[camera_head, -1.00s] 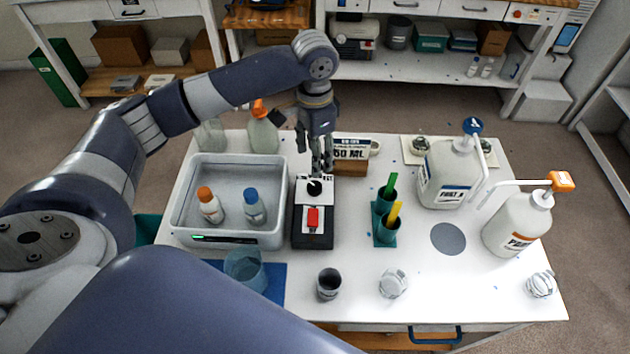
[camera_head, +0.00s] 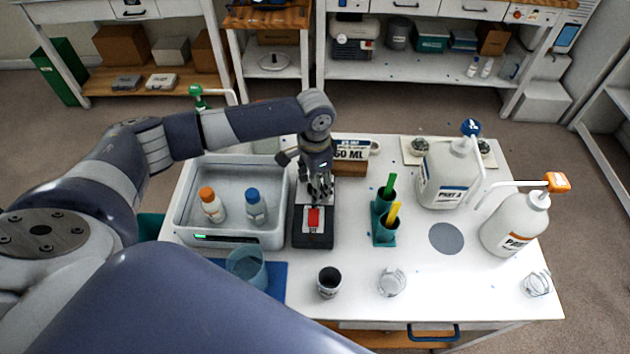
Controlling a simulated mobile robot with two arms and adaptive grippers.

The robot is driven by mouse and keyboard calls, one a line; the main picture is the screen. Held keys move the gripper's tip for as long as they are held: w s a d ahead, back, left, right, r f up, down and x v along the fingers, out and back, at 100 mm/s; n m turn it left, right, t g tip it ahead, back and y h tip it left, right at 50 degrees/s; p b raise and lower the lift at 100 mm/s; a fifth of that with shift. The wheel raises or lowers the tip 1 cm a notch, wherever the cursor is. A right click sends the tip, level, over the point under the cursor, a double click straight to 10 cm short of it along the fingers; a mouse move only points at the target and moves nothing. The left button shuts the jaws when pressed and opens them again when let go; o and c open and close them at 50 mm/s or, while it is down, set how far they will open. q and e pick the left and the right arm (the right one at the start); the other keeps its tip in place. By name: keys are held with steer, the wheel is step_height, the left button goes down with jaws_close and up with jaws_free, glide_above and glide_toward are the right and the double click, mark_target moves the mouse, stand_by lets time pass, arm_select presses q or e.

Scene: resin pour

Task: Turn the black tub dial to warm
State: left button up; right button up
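The black tub dial sits on the far, white-plated part of the control box (camera_head: 313,240), just beyond the red switch (camera_head: 314,217). My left gripper (camera_head: 320,199) points down over that plate, and its fingers cover the dial. I cannot tell whether the fingers touch the dial or how far apart they are. The dial's pointer and its markings are hidden. The grey tub (camera_head: 180,222) stands directly left of the control box, with an orange-capped bottle (camera_head: 211,206) and a blue-capped bottle (camera_head: 256,207) in it. My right gripper is not in view.
Teal cups (camera_head: 386,229) with a green and a yellow stick stand right of the box. Two pump jugs, Part A (camera_head: 447,178) and Part B (camera_head: 514,228), stand at the right. A dark cup (camera_head: 329,282) stands in front.

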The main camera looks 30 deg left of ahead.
arm_select(q)
steer(key=c, duration=1.1)
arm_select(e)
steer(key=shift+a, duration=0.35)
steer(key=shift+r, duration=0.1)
